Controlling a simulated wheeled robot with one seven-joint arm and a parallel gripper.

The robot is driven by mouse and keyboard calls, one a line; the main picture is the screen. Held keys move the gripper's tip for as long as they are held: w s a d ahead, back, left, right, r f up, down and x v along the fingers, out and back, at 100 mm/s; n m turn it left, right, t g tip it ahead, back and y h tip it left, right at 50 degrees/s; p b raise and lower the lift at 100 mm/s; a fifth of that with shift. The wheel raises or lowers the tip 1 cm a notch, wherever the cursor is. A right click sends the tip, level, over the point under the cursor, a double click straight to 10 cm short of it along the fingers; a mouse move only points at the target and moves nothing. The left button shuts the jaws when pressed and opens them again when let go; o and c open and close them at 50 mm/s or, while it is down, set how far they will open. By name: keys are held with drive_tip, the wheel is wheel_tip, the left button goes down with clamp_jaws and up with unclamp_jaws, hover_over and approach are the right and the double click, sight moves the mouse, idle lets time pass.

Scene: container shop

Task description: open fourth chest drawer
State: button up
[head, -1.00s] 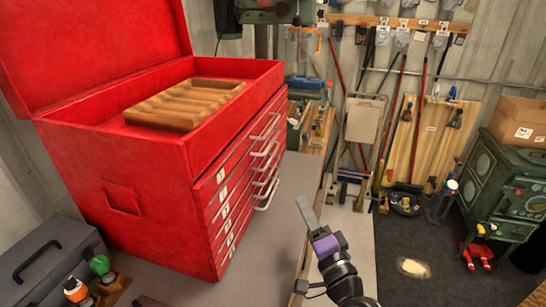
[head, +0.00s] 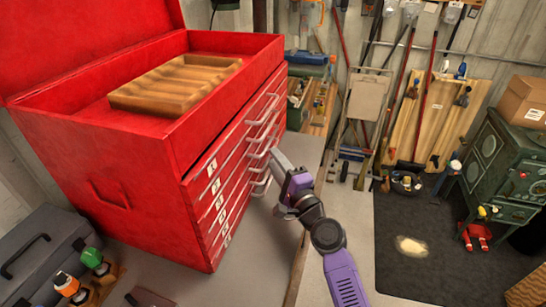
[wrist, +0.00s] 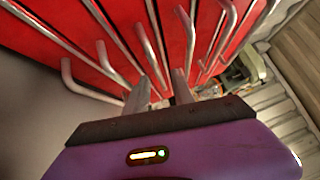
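The red tool chest (head: 90,170) stands on the bench at left in the head view. Its front carries a stack of labelled drawers with silver bar handles; which one is the fourth drawer (head: 208,212) I judge by counting labels down from the top. My gripper (head: 279,163), with a purple body, is at the right ends of the handles. In the wrist view my gripper's two fingers (wrist: 160,92) are apart, pointing at the red front. A silver handle (wrist: 159,45) runs toward the gap between them. I cannot tell whether they touch it.
The chest's lid is up, and a wooden tray (head: 175,85) sits in its top. A grey toolbox (head: 40,255) and bottles stand at lower left. The grey bench top (head: 250,265) is clear before the drawers. A green stove (head: 500,170) stands at right.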

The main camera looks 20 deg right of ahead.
drive_tip(key=shift+x, duration=0.8)
clamp_jaws()
idle(0.9)
